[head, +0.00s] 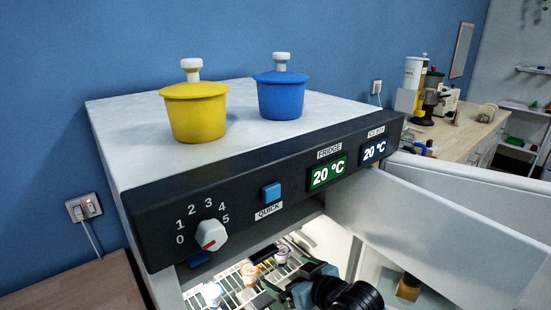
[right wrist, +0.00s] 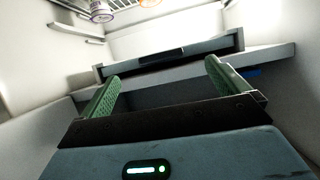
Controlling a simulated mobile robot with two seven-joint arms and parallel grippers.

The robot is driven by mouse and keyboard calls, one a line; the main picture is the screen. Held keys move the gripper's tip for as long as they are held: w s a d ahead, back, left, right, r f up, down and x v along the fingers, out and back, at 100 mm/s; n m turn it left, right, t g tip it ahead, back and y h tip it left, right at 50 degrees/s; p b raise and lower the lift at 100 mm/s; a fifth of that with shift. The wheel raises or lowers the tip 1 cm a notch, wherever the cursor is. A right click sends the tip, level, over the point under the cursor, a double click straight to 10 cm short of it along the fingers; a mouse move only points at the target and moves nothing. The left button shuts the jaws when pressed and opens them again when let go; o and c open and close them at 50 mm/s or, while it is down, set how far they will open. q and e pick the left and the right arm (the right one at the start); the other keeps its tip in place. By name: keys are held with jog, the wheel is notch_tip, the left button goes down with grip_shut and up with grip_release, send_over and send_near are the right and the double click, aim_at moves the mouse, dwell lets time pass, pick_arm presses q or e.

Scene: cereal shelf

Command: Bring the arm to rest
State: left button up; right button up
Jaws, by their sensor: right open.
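My right gripper (head: 268,293) reaches into the open fridge (head: 115,160), low in the head view. In the right wrist view its two green fingers (right wrist: 160,82) stand wide apart with nothing between them. They face a grey drawer-like or ledge-like part (right wrist: 170,58) inside the white interior. I cannot tell whether they touch it. My left gripper is in neither view.
Small jars (head: 250,272) stand on the wire rack (head: 232,285) near my right gripper. The open fridge doors (head: 440,235) stand to the right. A yellow pot (head: 195,112) and blue pot (head: 281,97) sit on top. A counter (head: 455,138) is behind right.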

jog(key=s+d+f+m+h+p, duration=0.1)
jog(key=s+d+f+m, duration=0.15)
jog(key=s+f, duration=0.55)
jog(key=s+d+f+m+h+p, duration=0.15)
jog(key=s+d+f, duration=0.35)
jog(key=s, duration=0.5)
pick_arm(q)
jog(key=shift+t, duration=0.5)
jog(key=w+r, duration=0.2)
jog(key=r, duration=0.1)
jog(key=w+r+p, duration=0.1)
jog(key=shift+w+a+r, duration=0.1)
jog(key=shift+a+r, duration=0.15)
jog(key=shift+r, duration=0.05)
pick_arm(e)
jog(key=s+d+f+g+h, duration=0.1)
jog(key=s+d+f+h, duration=0.1)
jog(key=s, duration=0.8)
jog(key=s+d+f+m+h, duration=0.1)
jog(key=s+d+f, duration=0.4)
jog(key=s, duration=0.6)
jog(key=shift+s+d+f+g+h, duration=0.15)
jog(key=shift+s+d+g+h, duration=0.2)
jog(key=shift+d, duration=0.4)
